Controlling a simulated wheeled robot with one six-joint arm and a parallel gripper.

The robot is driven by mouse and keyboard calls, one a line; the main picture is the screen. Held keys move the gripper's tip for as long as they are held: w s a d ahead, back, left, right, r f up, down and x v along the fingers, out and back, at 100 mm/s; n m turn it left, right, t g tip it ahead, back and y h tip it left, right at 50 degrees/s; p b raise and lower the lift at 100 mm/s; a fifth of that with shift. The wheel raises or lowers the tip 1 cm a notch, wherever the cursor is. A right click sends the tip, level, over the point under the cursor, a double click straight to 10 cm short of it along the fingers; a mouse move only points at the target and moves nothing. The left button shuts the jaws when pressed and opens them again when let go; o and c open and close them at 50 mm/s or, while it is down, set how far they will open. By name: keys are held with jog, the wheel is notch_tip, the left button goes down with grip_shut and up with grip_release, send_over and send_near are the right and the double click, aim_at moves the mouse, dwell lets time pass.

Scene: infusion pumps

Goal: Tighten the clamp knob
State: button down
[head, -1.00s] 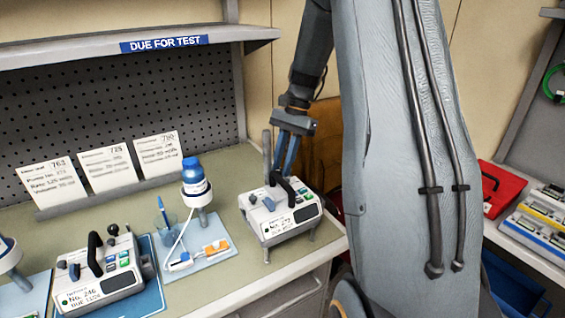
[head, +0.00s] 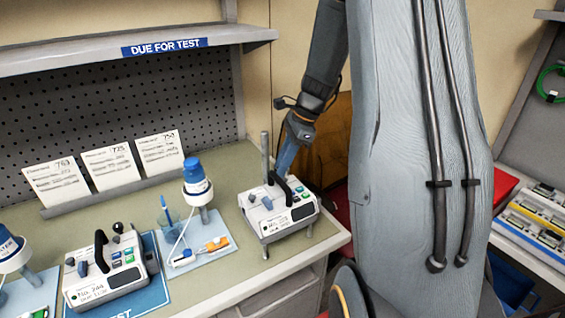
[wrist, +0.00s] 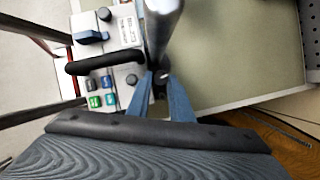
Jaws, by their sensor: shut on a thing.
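The white infusion pump No. 249 (head: 283,212), with a black carry handle, stands at the right end of the bench by an upright grey pole (head: 265,152). My gripper (head: 284,172) points down behind the pump, its fingers seen nearly edge-on. In the wrist view, the blue fingers (wrist: 160,88) close on a small dark part beside the pole (wrist: 160,30), which seems to be the clamp knob (wrist: 160,91). The fingers and pole hide most of the knob. The pump's handle and coloured buttons show to the left (wrist: 115,80).
Another pump (head: 105,272) sits on a blue mat at the left. Cards (head: 108,162) lean at the back. A shelf (head: 130,50) overhangs the left bench. The bench edge is close to the right.

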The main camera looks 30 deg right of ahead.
dwell(0.3)
jog(key=c, duration=1.6)
grip_release()
jog(key=shift+o, duration=0.2)
